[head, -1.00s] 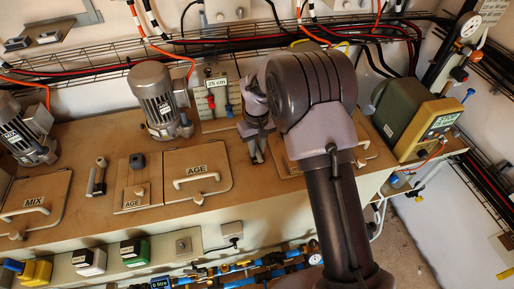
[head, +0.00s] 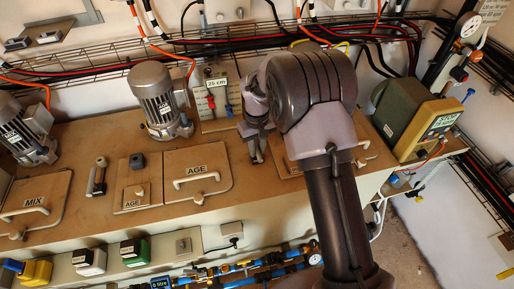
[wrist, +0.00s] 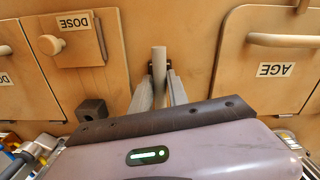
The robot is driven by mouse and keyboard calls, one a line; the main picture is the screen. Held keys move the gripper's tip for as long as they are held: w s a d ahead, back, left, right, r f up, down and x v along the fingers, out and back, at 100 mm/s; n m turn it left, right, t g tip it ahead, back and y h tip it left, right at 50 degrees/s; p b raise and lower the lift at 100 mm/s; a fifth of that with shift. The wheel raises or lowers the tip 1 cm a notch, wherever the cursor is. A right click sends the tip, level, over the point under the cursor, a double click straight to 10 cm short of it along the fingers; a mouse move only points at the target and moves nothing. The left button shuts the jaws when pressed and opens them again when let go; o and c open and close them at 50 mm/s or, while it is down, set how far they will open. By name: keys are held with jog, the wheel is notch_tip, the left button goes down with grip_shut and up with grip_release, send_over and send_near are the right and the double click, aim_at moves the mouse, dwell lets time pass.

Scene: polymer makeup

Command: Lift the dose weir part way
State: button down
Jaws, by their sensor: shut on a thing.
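The dose weir shows in the wrist view as a pale upright post (wrist: 159,58) standing in a dark slotted fitting, between the DOSE lid (wrist: 78,38) and the AGE lid (wrist: 262,55). My gripper (wrist: 159,82) is shut on this post, with a grey finger on each side of it. In the head view my gripper (head: 255,157) points down at the bench top, right of the AGE lid (head: 195,173). The post is mostly hidden there behind the fingers. My arm also covers much of the DOSE side. I cannot tell how high the weir stands.
A similar post fitting (head: 97,177) stands between the MIX lid (head: 35,203) and the small AGE hatch (head: 137,195). A grey motor (head: 160,100) stands behind. A green box (head: 412,115) stands at right.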

jog(key=shift+r, duration=0.1)
notch_tip(320, 180, up, 4)
jog(key=p, duration=0.3)
jog(key=shift+r, duration=0.15)
jog(key=c, duration=1.3)
grip_release()
jog(key=shift+f, duration=0.25)
notch_tip(320, 180, up, 18)
jog(key=p, duration=0.5)
jog(key=shift+f, duration=0.25)
